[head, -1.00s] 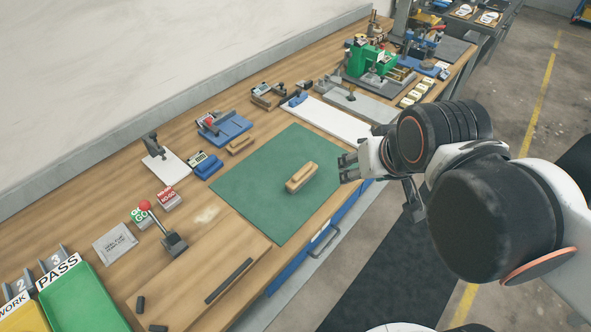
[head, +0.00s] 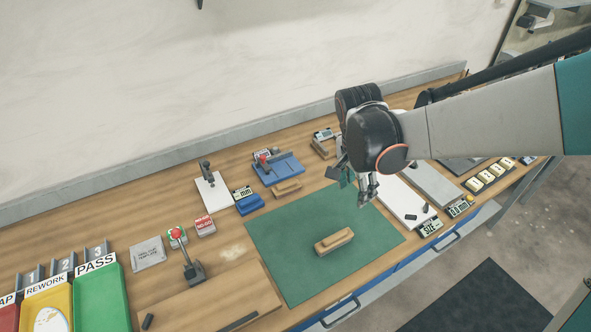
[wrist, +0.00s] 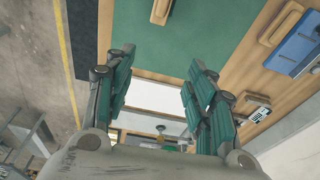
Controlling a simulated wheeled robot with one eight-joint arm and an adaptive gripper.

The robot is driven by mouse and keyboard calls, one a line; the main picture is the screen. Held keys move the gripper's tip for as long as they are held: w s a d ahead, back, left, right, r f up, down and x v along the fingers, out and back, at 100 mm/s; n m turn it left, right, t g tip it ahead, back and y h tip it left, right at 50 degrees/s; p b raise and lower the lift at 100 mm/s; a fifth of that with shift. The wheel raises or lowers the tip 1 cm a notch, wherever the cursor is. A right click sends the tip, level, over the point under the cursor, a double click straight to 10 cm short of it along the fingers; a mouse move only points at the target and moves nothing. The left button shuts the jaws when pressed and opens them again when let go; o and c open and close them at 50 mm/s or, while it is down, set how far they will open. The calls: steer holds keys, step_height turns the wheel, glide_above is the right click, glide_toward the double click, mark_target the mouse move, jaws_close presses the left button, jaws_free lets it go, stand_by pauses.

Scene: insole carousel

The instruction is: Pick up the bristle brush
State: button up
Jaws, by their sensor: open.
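A wooden brush-like block (head: 334,241) lies on the green mat (head: 290,270); the block also shows at the top of the wrist view (wrist: 160,12). A second tan wooden piece (head: 287,187) lies behind the mat, beside the blue fixture, and shows at the top right of the wrist view (wrist: 282,24). I see no bristles on either, so I cannot tell for certain which is the bristle brush. My gripper (head: 355,182) is above the mat's back right corner, apart from both pieces. Its fingers are spread and empty in the wrist view (wrist: 160,62).
A blue fixture (head: 280,169) and a small blue block (head: 250,205) stand behind the mat. A white board (head: 405,203) lies right of it. A red-knobbed lever (head: 190,262) and colored bins (head: 100,300) are at left. The mat around the block is clear.

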glide_above(335, 236)
steer(key=a, duration=0.1)
step_height(335, 236, down, 4)
steer(key=f+b, duration=0.3)
steer(key=f, duration=0.1)
steer(key=f+b, duration=0.3)
steer(key=f, duration=0.1)
steer(key=shift+w+d+f, duration=0.2)
steer(key=shift+f, duration=0.05)
steer(key=shift+m, duration=0.3)
steer(key=f+b, duration=0.2)
steer(key=f, duration=0.1)
steer(key=f+b, duration=0.1)
steer(key=f, duration=0.1)
steer(key=shift+s+d+f+b, duration=0.1)
steer(key=shift+s+d+b, duration=0.05)
steer(key=shift+d+b, duration=0.15)
steer(key=c, duration=1.2)
